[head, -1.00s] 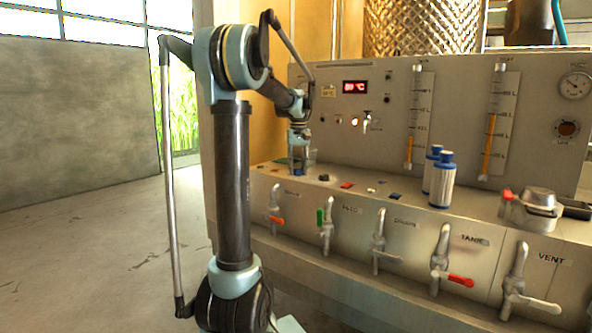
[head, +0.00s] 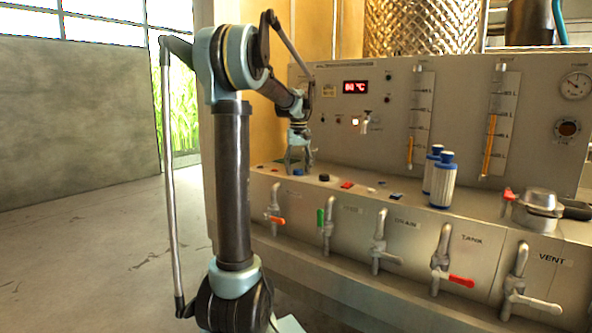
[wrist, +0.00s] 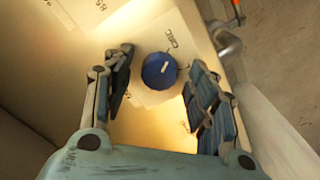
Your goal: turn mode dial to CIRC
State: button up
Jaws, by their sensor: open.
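The mode dial (wrist: 158,71) is a round blue knob with a short white mark, seen in the wrist view on a pale label plate. A label that seems to read CIRC lies just above and right of it, and another label sits below right. I cannot tell which label the mark points at. In the head view the dial (head: 298,172) is a small blue spot on the counter's left end, partly hidden by my gripper (head: 299,158). My gripper is open, pointing down, with its fingers on either side of the dial, apparently not touching it.
A black knob (head: 324,178) and a red switch (head: 347,185) are on the counter to the right. Several valve handles line the front. Blue-capped white cartridges (head: 441,180) stand farther right. The upright panel with a lit display (head: 355,87) rises behind.

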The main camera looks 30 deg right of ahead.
notch_tip(320, 180, up, 12)
dwell(0.6)
dwell(0.4)
jog(key=s+a+f+n, duration=0.1)
jog(key=s+a+f, duration=0.15)
jog(key=a, duration=0.55)
jog(key=s+a+f+t, duration=0.15)
jog(key=a+f, duration=0.25)
jog(key=a, duration=0.5)
jog(key=s+a+f+n+g, duration=0.1)
jog(key=s+a+f, duration=0.25)
jog(key=a, duration=0.45)
jog(key=s+a+f+n, duration=0.1)
jog(key=s+a+f, duration=0.4)
jog(key=f, duration=0.2)
jog(key=s+a+f+t, duration=0.1)
jog(key=s+a+f, duration=0.4)
jog(key=f, duration=0.3)
jog(key=s+a+f+n, duration=0.1)
jog(key=s+a+f, duration=0.4)
jog(key=f, duration=0.3)
jog(key=shift+s+a+n+t, duration=0.3)
jog(key=shift+s+a+t, duration=0.05)
jog(key=shift+s+a, duration=0.1)
jog(key=shift+f, duration=0.1)
jog(key=shift+c, duration=0.6)
